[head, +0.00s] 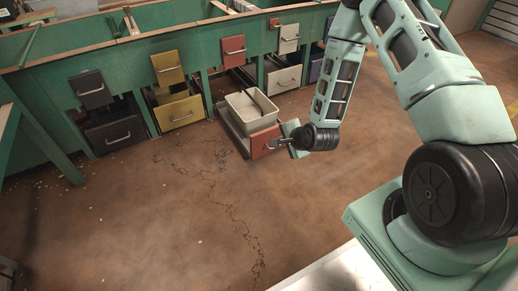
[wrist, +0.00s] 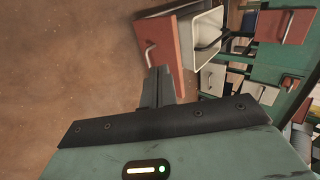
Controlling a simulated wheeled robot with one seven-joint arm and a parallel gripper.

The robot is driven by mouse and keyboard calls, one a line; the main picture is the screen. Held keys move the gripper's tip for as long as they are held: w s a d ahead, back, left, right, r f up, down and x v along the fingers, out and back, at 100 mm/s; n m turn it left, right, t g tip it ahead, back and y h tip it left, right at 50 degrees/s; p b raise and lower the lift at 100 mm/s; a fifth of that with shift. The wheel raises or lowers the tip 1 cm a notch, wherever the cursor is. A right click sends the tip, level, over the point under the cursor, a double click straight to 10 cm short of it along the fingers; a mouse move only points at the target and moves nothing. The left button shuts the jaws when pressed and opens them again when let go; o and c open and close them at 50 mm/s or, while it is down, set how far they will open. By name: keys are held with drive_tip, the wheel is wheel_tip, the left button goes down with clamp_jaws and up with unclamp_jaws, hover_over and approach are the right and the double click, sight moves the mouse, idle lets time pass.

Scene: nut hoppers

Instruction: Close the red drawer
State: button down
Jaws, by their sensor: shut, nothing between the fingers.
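The red drawer (head: 265,142) is pulled out low over the floor, with a white bin (head: 240,117) inside it. Its red front and metal handle face away from the cabinet. In the wrist view the red front (wrist: 168,42) is just beyond my fingertips. My gripper (head: 282,143) is at the drawer front, beside its handle. My gripper's fingers (wrist: 159,74) are shut with nothing between them. Whether they touch the front is unclear.
A green hopper frame (head: 203,82) stands behind, with black (head: 110,133), yellow (head: 180,112) and white (head: 284,79) low drawers. A smaller red upper front (head: 233,50) is above the open drawer. Brown cracked floor (head: 150,210) in front is clear except for scattered bits.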

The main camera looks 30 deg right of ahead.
drive_tip(key=f, duration=0.1)
drive_tip(key=b, duration=0.9)
approach(261, 136)
drive_tip(key=shift+x, duration=2.9)
